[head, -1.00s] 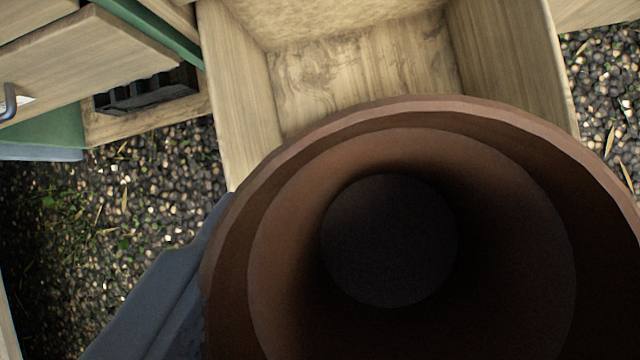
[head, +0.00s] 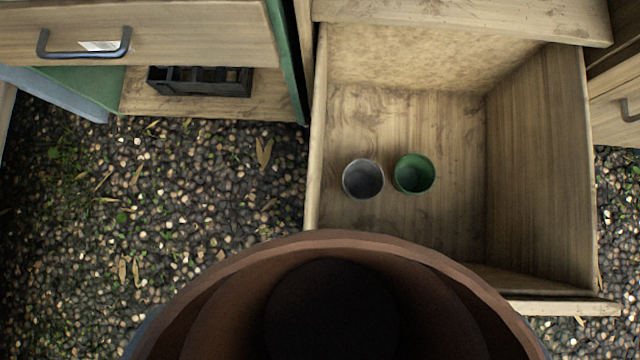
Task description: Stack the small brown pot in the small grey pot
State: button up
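A brown pot (head: 335,300) fills the bottom of the view, very close to the camera, and I look down into its dark inside. It stays in front of the camera as the scene moves, so my gripper holds it. My fingers are hidden behind the pot, apart from perhaps a blue-grey sliver at its lower left. The small grey pot (head: 363,180) stands upright, open side up and seemingly empty, in an open wooden drawer. It is beyond the brown pot's rim, apart from it in the picture.
A small green pot (head: 414,174) stands close to the right of the grey pot. The open wooden drawer (head: 540,165) has walls around both. Left are a closed drawer with a handle (head: 84,45) and a black crate (head: 200,81) on a low shelf. Gravel (head: 190,190) covers the ground.

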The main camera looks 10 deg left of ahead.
aim_at(361, 182)
jog(key=z, duration=0.35)
jog(key=i, duration=0.15)
jog(key=u, duration=2.2)
jog(key=k, duration=0.2)
jog(key=z, duration=0.8)
jog(key=k, duration=0.95)
jog(key=z, duration=1.4)
jog(key=i, duration=1.25)
jog(key=u, duration=0.6)
